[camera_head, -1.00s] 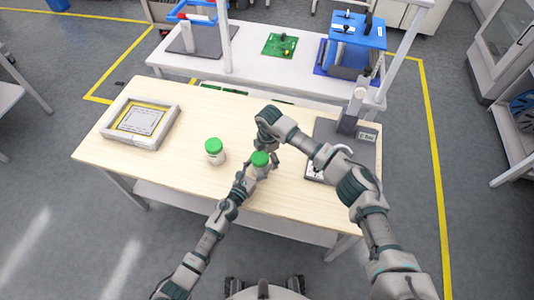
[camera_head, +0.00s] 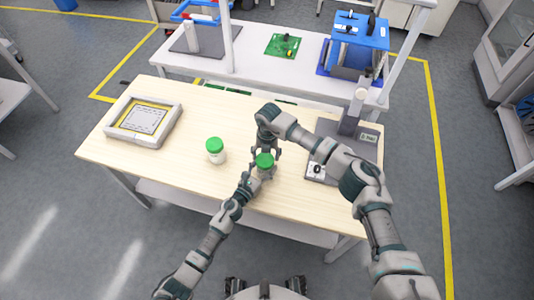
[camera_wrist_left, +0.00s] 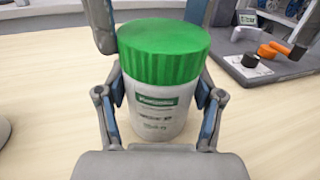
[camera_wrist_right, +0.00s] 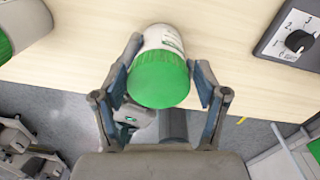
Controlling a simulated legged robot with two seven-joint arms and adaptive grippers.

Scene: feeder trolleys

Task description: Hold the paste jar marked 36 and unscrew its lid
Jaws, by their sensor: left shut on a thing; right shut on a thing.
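A white paste jar with a ribbed green lid (camera_head: 264,161) stands upright near the table's front edge. My left gripper (camera_head: 258,176) is shut on the white body; the left wrist view shows the jar (camera_wrist_left: 158,110) between its fingers. The label print is too small to read surely. My right gripper (camera_wrist_right: 160,88) comes from above and is shut on the green lid (camera_wrist_right: 160,80), one finger on each side. The lid sits on the jar. A second white jar with a green lid (camera_head: 215,150) stands to the left, apart from both grippers.
A grey tray with a yellow-edged panel (camera_head: 143,122) lies at the table's left. A grey device with a dial (camera_head: 318,170) stands at the right, close to my right arm. A white bench (camera_head: 255,62) with a green board (camera_head: 282,46) stands behind. The table's left middle is clear.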

